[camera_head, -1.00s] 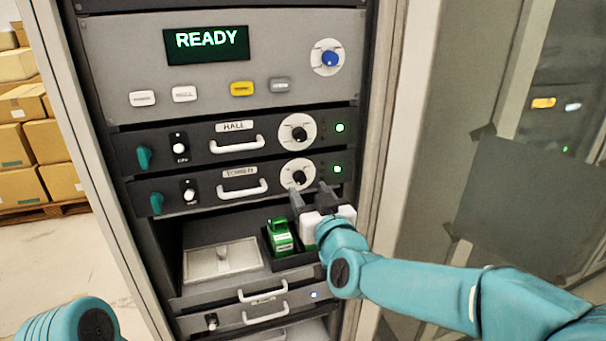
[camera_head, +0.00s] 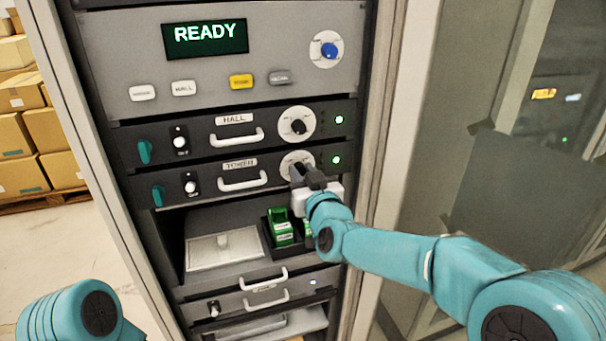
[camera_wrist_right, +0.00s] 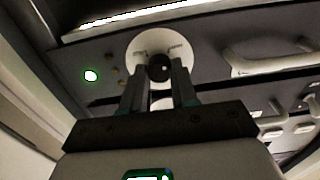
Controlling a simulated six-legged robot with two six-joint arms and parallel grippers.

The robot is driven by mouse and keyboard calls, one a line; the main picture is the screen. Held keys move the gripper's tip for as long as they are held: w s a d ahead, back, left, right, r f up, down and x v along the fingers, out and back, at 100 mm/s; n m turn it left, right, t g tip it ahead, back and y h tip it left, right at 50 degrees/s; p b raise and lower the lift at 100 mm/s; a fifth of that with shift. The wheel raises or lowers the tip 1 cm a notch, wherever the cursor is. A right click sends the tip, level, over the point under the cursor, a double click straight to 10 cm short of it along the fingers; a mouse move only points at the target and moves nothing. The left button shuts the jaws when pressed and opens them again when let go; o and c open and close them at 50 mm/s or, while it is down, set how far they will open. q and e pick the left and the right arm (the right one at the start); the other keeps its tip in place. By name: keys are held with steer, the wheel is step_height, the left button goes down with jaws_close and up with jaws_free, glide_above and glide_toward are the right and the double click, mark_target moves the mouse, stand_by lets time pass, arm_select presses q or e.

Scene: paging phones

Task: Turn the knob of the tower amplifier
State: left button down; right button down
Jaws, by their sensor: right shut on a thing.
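The tower amplifier (camera_head: 215,184) is the lower of two dark rack units, with a white handle and a lit green light. Its black knob (camera_wrist_right: 159,68) sits on a round white dial (camera_head: 290,160) at the unit's right side. My right gripper (camera_head: 308,176) is at that dial and hides most of the knob in the head view. In the right wrist view my right gripper (camera_wrist_right: 159,80) has its two fingers closed on the knob's sides. My left gripper is out of view; only part of my left arm shows at the lower left.
The hall amplifier (camera_head: 230,135) with a similar dial is directly above. Higher is a grey panel with a READY screen (camera_head: 205,36) and a blue knob (camera_head: 329,50). Below, green devices (camera_head: 282,228) stand in a dark tray. Cardboard boxes (camera_head: 25,130) are at the left.

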steer(key=shift+f+m+b, duration=0.15)
steer(key=shift+m+b, duration=0.25)
steer(key=shift+b, duration=0.35)
steer(key=m+b, duration=0.4)
steer(key=b, duration=0.2)
steer(key=shift+m, duration=0.4)
steer(key=shift+m+b, duration=0.65)
steer(key=shift+m, duration=0.25)
steer(key=m+b, duration=0.3)
steer(key=m, duration=0.2)
steer(key=shift+d, duration=0.1)
steer(key=shift+m+b, duration=1)
steer(key=shift+m, duration=1.7)
steer(key=c, duration=0.9)
jaws_free()
